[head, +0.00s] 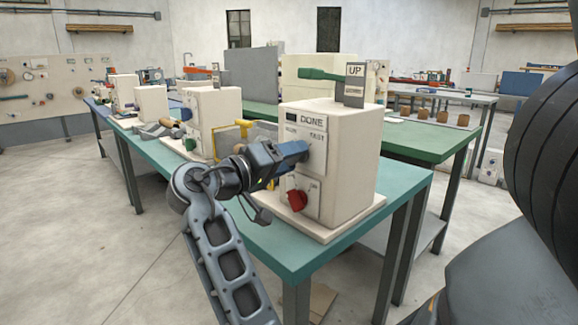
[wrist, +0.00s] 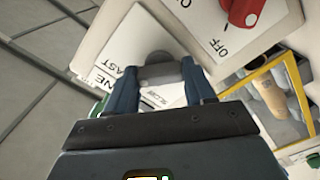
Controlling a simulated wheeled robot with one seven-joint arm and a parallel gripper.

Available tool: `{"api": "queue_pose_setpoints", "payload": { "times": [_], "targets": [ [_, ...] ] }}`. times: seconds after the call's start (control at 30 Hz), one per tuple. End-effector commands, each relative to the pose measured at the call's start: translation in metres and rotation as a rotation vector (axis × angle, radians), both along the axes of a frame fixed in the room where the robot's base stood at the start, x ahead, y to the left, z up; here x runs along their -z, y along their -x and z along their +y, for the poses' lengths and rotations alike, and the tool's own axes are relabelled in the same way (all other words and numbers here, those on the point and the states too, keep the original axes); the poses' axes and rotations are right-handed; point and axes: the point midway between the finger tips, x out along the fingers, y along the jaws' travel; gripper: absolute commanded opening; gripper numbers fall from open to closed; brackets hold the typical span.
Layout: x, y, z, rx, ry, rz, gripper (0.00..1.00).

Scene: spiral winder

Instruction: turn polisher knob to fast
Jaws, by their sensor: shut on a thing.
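The polisher is a cream box machine (head: 352,165) on the teal bench, with a "DONE" sign and SLOW and FAST labels on its front panel. My gripper (head: 304,150) is at this panel, just below the labels. In the wrist view my gripper (wrist: 163,75) is shut on a grey knob (wrist: 158,73), one finger on each side. FAST is printed left of the knob and SLOW below right in that view. The fingers hide part of the knob, so I cannot tell where it points. A red knob (head: 297,200) sits lower on the front; it also shows in the wrist view (wrist: 243,10) near OFF.
The teal bench (head: 300,245) holds more cream machines (head: 212,120) to the left. A yellow-framed box (wrist: 275,95) stands beside the polisher. The floor in front is clear.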

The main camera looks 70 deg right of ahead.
Motion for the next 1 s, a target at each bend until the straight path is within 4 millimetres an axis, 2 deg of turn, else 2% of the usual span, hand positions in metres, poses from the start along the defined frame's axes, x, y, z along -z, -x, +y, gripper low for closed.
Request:
{"api": "queue_pose_setpoints", "payload": {
  "times": [0.3, 0.73, 0.77, 1.0],
  "targets": [
    [0.003, 0.0012, 0.0, 0.005, 0.035, -0.067, 0.23],
    [0.0025, 0.001, 0.0, 0.005, 0.039, -0.073, 0.23],
    [0.0026, 0.0011, 0.0, 0.005, 0.039, -0.073, 0.56],
    [0.0014, 0.0005, -0.0001, 0.003, 0.04, -0.072, 0.79]
  ]
}}
